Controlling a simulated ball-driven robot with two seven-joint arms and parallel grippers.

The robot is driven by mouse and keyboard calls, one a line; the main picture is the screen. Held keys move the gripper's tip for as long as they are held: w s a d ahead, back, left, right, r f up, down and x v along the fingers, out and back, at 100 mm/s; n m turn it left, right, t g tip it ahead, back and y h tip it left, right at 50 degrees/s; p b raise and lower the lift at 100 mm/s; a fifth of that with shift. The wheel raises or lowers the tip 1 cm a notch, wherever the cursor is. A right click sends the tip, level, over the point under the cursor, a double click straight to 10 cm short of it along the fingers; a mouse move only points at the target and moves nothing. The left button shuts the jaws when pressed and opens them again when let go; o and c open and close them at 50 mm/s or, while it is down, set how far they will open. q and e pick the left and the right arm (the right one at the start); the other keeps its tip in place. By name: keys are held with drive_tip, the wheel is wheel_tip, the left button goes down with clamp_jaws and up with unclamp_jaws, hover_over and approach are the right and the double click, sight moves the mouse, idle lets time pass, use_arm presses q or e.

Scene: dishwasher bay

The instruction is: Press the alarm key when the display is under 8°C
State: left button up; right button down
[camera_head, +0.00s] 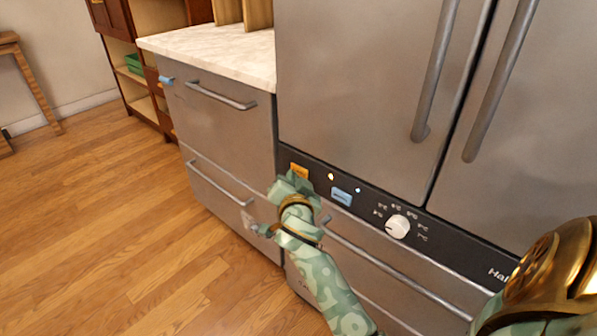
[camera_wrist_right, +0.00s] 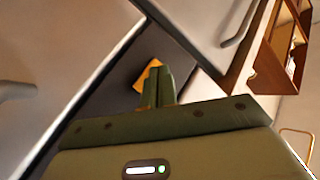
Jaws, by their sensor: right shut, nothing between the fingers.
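The dark control panel (camera_head: 375,207) runs across the steel appliance below its tall doors. An orange-yellow key (camera_head: 299,170) sits at its left end; I take it for the alarm key. It also shows in the wrist view (camera_wrist_right: 146,76). A small pale-blue display (camera_head: 342,196) is to its right; its digits are too small to read. My right gripper (camera_head: 291,181) is shut and empty, its fingertips right at the key. In the wrist view the shut fingers (camera_wrist_right: 158,84) partly cover the key; I cannot tell whether they touch it. My left gripper is not in view.
A white knob (camera_head: 398,227) with small symbols is farther right on the panel. A drawer with a long handle (camera_head: 392,267) lies below. Left stands a drawer cabinet (camera_head: 228,127) with a marble top (camera_head: 215,48). The wooden floor at left is clear.

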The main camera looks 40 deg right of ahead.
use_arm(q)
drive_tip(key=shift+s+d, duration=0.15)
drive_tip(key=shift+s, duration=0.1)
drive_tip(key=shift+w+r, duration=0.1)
use_arm(e)
drive_tip(key=shift+d, duration=0.35)
drive_tip(key=shift+a, duration=0.1)
idle(0.5)
drive_tip(key=shift+a, duration=0.7)
